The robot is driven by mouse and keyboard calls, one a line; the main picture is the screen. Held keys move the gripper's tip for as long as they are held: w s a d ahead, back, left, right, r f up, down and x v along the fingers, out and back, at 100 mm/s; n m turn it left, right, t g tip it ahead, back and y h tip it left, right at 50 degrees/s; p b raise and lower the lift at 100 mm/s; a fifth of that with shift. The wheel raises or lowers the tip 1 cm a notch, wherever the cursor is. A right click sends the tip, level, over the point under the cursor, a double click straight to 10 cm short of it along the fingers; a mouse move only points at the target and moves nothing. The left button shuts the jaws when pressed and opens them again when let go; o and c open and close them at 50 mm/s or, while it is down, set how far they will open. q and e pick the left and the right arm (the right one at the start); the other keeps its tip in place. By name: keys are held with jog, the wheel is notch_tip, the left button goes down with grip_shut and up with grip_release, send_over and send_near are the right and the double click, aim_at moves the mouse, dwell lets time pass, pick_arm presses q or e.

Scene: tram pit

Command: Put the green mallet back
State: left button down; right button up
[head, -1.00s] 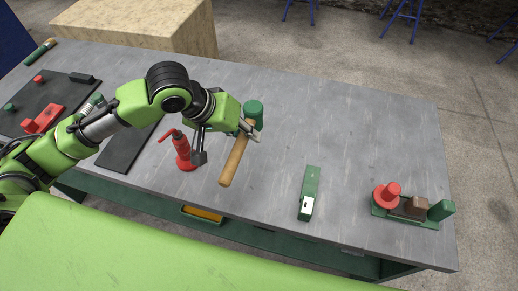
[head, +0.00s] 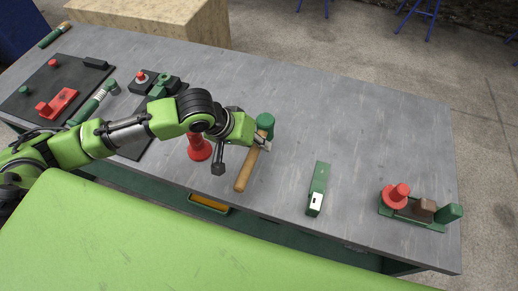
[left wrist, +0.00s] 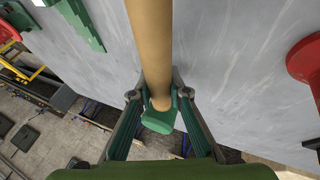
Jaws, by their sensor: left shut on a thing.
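The green mallet has a green head (head: 265,122) and a wooden handle (head: 246,170). My left gripper (head: 262,141) is shut on it near the head, over the middle of the grey workbench. The handle points toward the bench's near edge. I cannot tell whether the mallet touches the bench top. In the left wrist view the handle (left wrist: 151,40) runs up from between the fingers (left wrist: 158,98), with the green head (left wrist: 160,119) below. My right gripper is not in view.
A red oil can (head: 199,149), partly hidden by my arm, stands left of the mallet. A green holder (head: 431,222) with red and brown parts stands farther right. Dark mats (head: 38,107) hold parts at left. The back right bench is clear.

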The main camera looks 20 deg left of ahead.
pick_arm(q)
notch_tip(320, 180, down, 3)
jog(key=shift+r+p, duration=0.1)
jog(key=shift+p, duration=0.85)
jog(key=shift+f, duration=0.45)
jog(key=c, duration=1.9)
grip_release()
jog(key=shift+f+b, duration=0.2)
jog(key=shift+b, duration=0.35)
jog(key=b+v, duration=0.2)
jog(key=v, duration=0.3)
jog(key=shift+s+a, duration=0.1)
jog(key=shift+a, duration=0.15)
jog(key=v, duration=0.8)
jog(key=shift+s+r+b, duration=0.15)
jog(key=shift+r+b, duration=0.15)
jog(key=shift+r, duration=0.1)
